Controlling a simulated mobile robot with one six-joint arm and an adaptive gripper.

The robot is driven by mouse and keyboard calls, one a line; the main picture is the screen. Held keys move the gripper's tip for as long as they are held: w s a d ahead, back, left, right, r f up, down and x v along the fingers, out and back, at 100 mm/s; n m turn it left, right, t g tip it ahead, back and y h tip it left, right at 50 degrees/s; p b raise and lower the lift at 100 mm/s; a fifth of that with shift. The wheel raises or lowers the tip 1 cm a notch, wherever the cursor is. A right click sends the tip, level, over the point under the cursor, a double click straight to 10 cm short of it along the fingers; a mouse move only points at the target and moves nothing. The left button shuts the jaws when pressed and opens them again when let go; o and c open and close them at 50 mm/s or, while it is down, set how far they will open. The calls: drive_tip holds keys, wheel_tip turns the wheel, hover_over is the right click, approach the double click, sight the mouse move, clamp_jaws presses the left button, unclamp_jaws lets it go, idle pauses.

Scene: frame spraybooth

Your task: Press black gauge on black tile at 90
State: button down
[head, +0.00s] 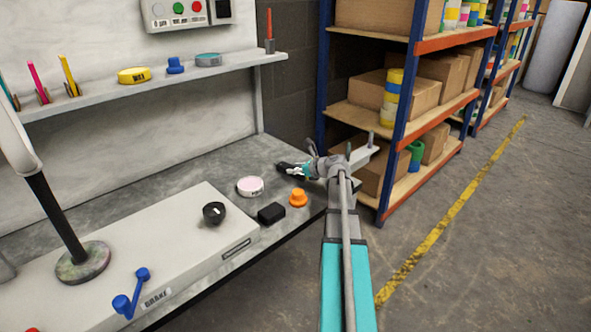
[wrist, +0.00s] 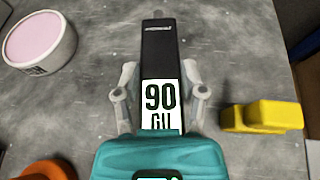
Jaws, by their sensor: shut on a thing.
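My gripper (head: 297,169) is low over the right end of the grey bench. In the wrist view its fingers (wrist: 162,93) are closed on the sides of a long black piece (wrist: 158,58) with a white label reading "90 GU". I cannot tell whether this is the gauge or the tile, nor whether it touches the bench. In the head view its dark end (head: 283,165) shows left of the fingers. A separate small black block (head: 271,213) sits near the bench's front edge, apart from my gripper.
A pink-topped tin (head: 250,186) and an orange knob-shaped piece (head: 298,198) stand close by. A yellow block (wrist: 262,117) lies right of the fingers. A round black object (head: 214,212) is on the pale box (head: 170,250). Racking (head: 395,120) stands right of the bench.

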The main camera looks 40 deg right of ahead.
drive_tip(key=shift+f+b, duration=0.35)
drive_tip(key=shift+f, duration=0.05)
drive_tip(key=shift+c, duration=0.4)
unclamp_jaws()
drive_tip(key=shift+r, duration=0.3)
wheel_tip(320, 180, up, 8)
drive_tip(key=p, duration=0.8)
drive_tip(key=shift+f, duration=0.2)
idle(0.4)
